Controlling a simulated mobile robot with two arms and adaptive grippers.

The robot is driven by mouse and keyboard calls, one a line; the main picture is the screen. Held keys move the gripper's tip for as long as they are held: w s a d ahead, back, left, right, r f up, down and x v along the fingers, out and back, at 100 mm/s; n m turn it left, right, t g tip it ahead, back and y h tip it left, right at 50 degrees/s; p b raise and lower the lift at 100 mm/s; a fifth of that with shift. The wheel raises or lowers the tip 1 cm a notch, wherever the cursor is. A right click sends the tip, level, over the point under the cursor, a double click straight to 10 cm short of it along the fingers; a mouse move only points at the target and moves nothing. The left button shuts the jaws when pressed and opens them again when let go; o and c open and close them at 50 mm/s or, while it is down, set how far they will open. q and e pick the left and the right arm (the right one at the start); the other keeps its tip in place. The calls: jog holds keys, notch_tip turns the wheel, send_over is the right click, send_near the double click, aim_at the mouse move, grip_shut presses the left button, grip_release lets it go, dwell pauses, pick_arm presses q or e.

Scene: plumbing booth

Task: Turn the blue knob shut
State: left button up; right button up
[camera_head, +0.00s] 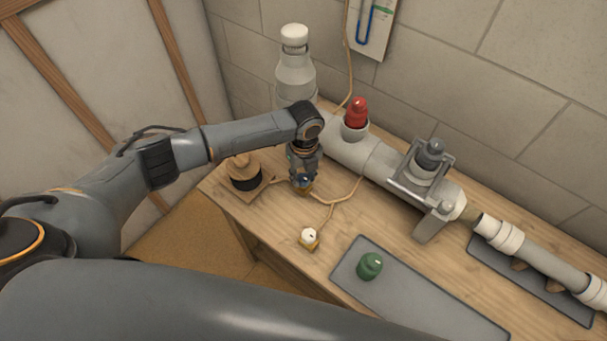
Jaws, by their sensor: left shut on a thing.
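The blue knob (304,181) is small and shows just under the fingers of my left gripper (303,175), on the wooden bench left of the pipe. My left gripper points down and is shut on the blue knob; the fingers hide much of it. A yellowish base shows just under the knob. My right gripper is not in view; a large dark arm link of mine crosses the bottom of the view.
A white pipe (375,158) with a red knob (357,112) and a grey clamp (423,178) runs along the wall. A clear bottle (295,75) stands behind. A white knob (309,236), a green knob (370,266) on a grey mat (420,295), and a black-and-wood spool (244,174) are nearby.

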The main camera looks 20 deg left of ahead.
aim_at(304, 178)
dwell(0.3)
pick_arm(q)
jog(key=o, duration=1.1)
jog(key=shift+o, duration=0.2)
notch_tip(304, 178, up, 12)
jog(key=shift+d, duration=0.1)
